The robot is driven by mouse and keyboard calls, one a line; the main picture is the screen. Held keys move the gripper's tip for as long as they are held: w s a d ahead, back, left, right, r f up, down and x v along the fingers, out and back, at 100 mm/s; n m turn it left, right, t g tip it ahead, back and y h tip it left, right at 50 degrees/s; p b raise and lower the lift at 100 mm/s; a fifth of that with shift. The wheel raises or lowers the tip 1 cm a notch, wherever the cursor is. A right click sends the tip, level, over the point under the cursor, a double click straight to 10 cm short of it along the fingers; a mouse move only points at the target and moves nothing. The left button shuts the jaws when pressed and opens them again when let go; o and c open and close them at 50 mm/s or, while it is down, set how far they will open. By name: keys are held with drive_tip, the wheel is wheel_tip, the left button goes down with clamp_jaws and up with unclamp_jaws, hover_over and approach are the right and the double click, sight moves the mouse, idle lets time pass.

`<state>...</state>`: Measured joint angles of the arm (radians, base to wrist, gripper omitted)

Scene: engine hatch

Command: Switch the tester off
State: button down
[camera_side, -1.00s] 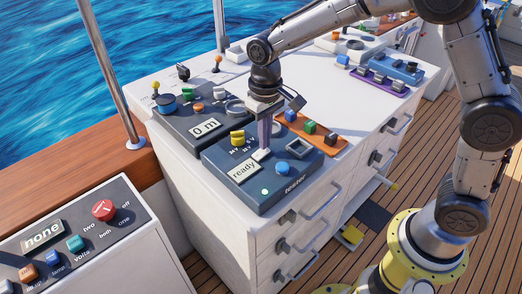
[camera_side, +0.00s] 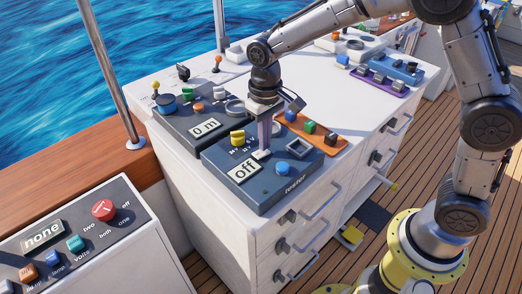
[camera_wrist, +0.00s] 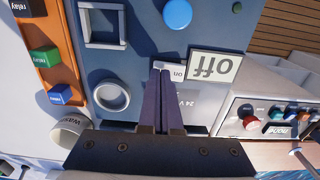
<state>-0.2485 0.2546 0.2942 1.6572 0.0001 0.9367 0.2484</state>
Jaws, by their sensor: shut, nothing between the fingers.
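The tester (camera_side: 297,182) is a dark grey box at the front of the white cabinet top. Its display (camera_side: 245,169) reads "off", and the same display shows in the wrist view (camera_wrist: 215,66). It carries a yellow selector knob (camera_side: 238,138) and a blue button (camera_side: 282,168). My gripper (camera_side: 262,154) points down over the tester with its fingers shut and empty. In the wrist view the fingertips (camera_wrist: 168,72) are at a pale rocker switch marked "on" (camera_wrist: 178,73). The fingers partly hide the switch, and I cannot tell whether they touch it.
Another grey unit (camera_side: 205,127) reading "0 m" stands behind the tester. An orange strip (camera_side: 325,140) with several coloured blocks lies to its right. A panel (camera_side: 90,236) with a red knob is at the lower left.

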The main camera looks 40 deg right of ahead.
wheel_tip(320, 180, up, 6)
drive_tip(key=shift+r, duration=0.25)
idle(0.5)
drive_tip(key=s+d+r+m+t, duration=0.1)
drive_tip(key=s+d+r+t, duration=0.1)
drive_tip(key=s+d+r, duration=0.3)
drive_tip(key=s+d+r+t, duration=0.2)
drive_tip(key=s+d+r, duration=0.1)
drive_tip(key=s+r, duration=0.35)
drive_tip(key=s+d+f+t, duration=0.1)
drive_tip(key=s+f, duration=0.5)
drive_tip(key=s, duration=0.6)
drive_tip(key=shift+s+d+n+t, duration=0.3)
drive_tip(key=shift+s+d+n, duration=0.1)
drive_tip(key=shift+d, duration=0.25)
